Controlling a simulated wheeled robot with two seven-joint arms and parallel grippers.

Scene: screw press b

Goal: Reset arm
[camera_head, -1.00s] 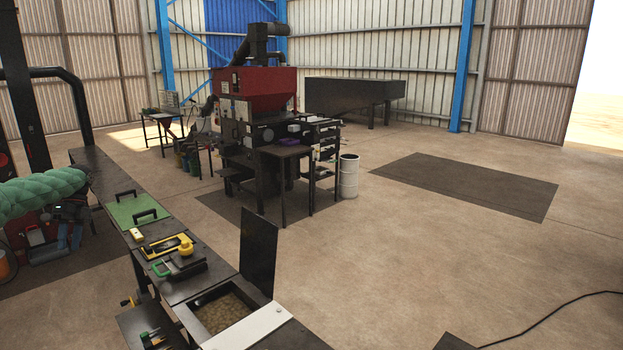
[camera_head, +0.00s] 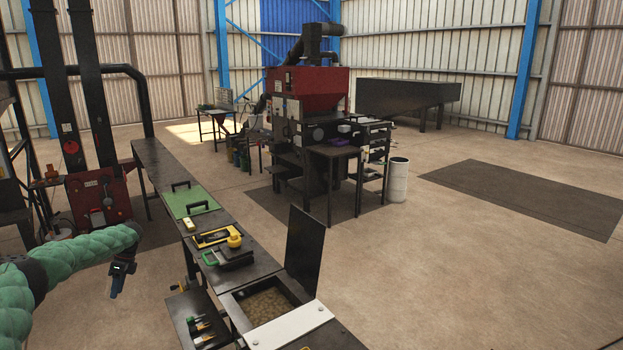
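My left arm, in a green padded sleeve, comes in from the left edge. Its dark gripper (camera_head: 119,281) hangs fingertips down over the floor, left of the long dark bench, apart from it. The fingers are small and seen edge-on, so I cannot tell whether they are open or shut. No object shows in them. My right arm and gripper are not in view.
The bench carries a green board with black handles (camera_head: 190,203), a yellow tool (camera_head: 215,238) and an open bin of grain-like material (camera_head: 266,300) with its lid raised. A red-and-black machine (camera_head: 310,95) stands behind. Floor at right is clear.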

